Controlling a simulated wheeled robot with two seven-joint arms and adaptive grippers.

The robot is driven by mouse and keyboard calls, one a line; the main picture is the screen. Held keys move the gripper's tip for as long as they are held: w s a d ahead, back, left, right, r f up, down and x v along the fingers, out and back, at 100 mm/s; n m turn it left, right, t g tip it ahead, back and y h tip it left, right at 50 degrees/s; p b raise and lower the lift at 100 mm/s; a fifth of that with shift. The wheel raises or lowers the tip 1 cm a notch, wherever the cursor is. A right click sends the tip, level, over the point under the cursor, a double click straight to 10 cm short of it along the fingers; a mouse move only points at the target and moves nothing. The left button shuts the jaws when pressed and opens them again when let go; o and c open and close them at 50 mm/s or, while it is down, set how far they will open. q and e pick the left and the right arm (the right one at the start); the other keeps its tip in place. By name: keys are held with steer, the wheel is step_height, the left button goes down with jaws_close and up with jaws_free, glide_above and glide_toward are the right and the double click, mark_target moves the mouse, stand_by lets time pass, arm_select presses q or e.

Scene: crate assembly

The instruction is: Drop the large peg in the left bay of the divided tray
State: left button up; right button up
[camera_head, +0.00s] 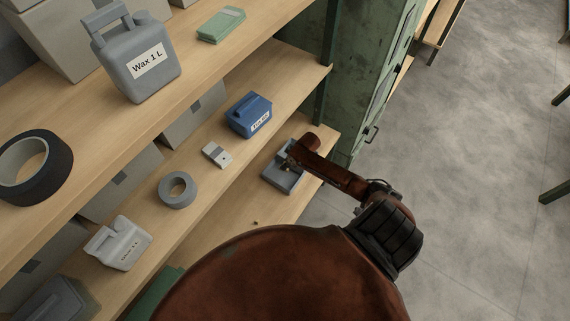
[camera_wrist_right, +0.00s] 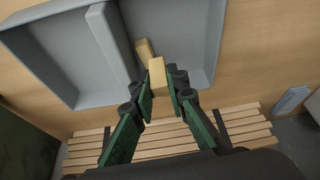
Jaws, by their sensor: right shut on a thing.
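The divided tray (camera_wrist_right: 107,40) is grey with a raised divider between two bays; it also shows on the lower shelf in the head view (camera_head: 268,174), partly covered by my right arm. My right gripper (camera_wrist_right: 160,88) is shut on a pale wooden block, the large peg (camera_wrist_right: 157,72) by its look, over the bay right of the divider in the wrist view. A second pale wooden piece (camera_wrist_right: 143,48) shows just beyond it, close to the divider. I cannot tell the height of the held peg above the tray floor. My left gripper is not in view.
The upper shelf holds a Wax jug (camera_head: 135,62) and dark tape (camera_head: 52,170). A green cabinet (camera_head: 372,60) stands beside the shelves.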

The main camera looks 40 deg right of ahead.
steer(key=o, duration=0.3)
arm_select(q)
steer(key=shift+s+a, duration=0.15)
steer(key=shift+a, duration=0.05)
arm_select(e)
steer(key=o, duration=0.5)
steer(key=shift+r, duration=0.1)
steer(key=shift+s+d+r, duration=0.1)
steer(key=shift+d+r, duration=0.05)
steer(key=shift+r, duration=0.15)
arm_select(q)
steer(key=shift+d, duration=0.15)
arm_select(e)
steer(key=v, duration=1.1)
steer(key=shift+s, duration=0.15)
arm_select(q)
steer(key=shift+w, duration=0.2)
